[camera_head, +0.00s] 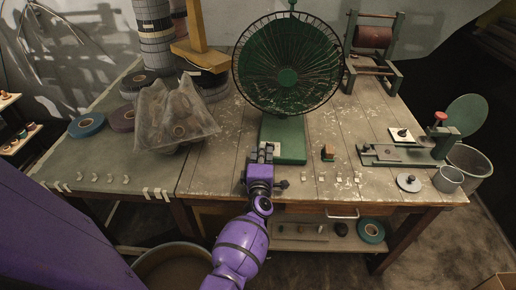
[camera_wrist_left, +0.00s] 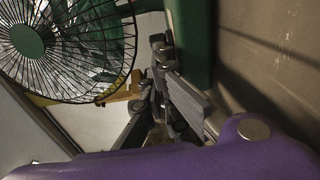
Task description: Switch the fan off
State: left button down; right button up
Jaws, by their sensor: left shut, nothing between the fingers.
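A green fan (camera_head: 287,76) with a dark round wire cage stands at the middle back of the workbench, on a green base (camera_head: 291,140). In the left wrist view the fan cage (camera_wrist_left: 62,45) fills the upper left, and the green base (camera_wrist_left: 190,40) runs down beside the fingers. My left gripper (camera_head: 262,150) is shut and empty at the front left of the fan base; its fingers (camera_wrist_left: 160,62) are close to the base, and I cannot tell whether they touch it. The fan's switch cannot be made out. My right gripper is out of view.
A clear plastic bag (camera_head: 173,118) with rolls lies left of the fan. A small reddish-brown block (camera_head: 328,152) sits right of the base. A green tool (camera_head: 405,152) stands on the right, near a grey metal cup (camera_head: 448,179). Tape rolls (camera_head: 87,125) lie far left.

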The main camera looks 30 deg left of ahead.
pick_arm(q)
jog(key=shift+d+f+y, duration=0.1)
jog(key=shift+d+y, duration=0.2)
jog(key=shift+d, duration=0.35)
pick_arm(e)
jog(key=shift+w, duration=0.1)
pick_arm(q)
jog(key=shift+s, duration=0.1)
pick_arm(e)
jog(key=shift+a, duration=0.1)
